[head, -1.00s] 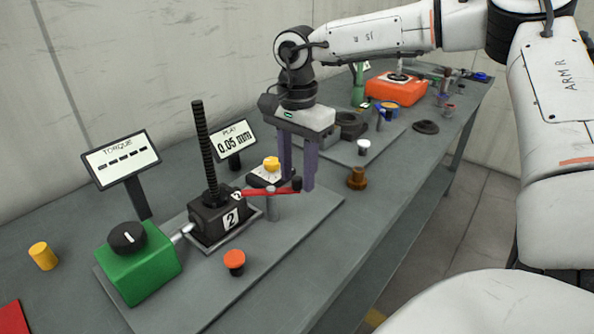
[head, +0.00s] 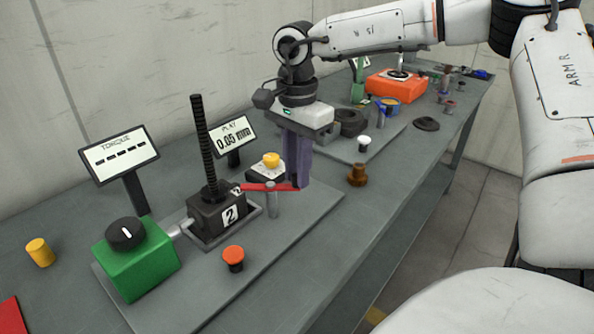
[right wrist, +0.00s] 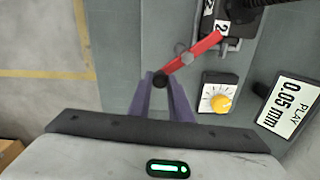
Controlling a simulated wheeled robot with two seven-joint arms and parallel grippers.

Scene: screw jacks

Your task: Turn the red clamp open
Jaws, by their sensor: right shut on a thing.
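The red clamp (head: 266,187) is a flat red lever on a grey post beside the black screw jack marked 2 (head: 222,214). In the right wrist view the red clamp (right wrist: 196,50) runs from the jack down to a black knob (right wrist: 160,79) at its end. My right gripper (head: 297,184) points down at the lever's outer end. Its purple fingers are shut on the knob, which they hide in the head view. In the right wrist view my right gripper (right wrist: 161,82) has a fingertip on each side of the knob. My left gripper is not in view.
A green box with a black dial (head: 136,262) stands left of the jack. An orange button (head: 233,257) is in front and a yellow knob unit (head: 270,163) behind the clamp. The play display (head: 233,138) stands behind. Bare plate lies right of the clamp.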

